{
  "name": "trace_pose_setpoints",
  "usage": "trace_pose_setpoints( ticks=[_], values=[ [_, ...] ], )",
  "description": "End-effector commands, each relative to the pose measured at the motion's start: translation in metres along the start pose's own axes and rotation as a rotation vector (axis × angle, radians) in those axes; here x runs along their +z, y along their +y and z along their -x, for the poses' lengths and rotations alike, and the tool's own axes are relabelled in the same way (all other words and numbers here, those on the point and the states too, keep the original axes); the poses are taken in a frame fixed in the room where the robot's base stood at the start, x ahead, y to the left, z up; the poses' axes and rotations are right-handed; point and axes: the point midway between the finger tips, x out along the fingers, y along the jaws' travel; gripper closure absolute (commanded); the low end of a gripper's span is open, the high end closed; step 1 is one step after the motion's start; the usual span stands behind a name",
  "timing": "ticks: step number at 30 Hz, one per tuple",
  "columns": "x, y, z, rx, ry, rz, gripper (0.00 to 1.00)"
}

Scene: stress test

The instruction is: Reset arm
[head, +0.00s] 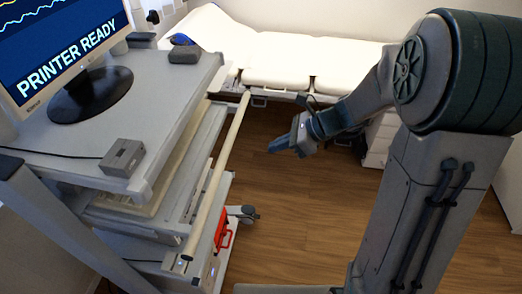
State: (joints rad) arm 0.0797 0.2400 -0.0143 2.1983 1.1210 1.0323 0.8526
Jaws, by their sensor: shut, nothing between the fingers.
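My arm rises at the right of the head view, and its forearm reaches left toward the middle. My gripper (284,146) is at the end of it, dark blue-grey, pointing left over open floor. Its fingers look closed together, and nothing shows between them. It is to the right of the cart (170,80) and apart from it. The bed is behind it.
The cart carries a monitor (60,45) reading "PRINTER READY", a small grey box (122,158) and a dark object (185,54). A long pale rail (218,175) runs along its right side. A red case (222,228) sits low. A white bed (270,50) stands behind. Wooden floor (300,215) is clear.

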Motion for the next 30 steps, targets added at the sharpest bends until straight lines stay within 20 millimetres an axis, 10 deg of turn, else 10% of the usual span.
trace_pose_setpoints(
  ticks=[14, 30],
  values=[
    [0.002, 0.011, 0.022, 0.014, 0.036, 0.085, 1.00],
    [-0.028, 0.131, 0.106, 0.319, 0.582, 1.273, 1.00]
  ],
)
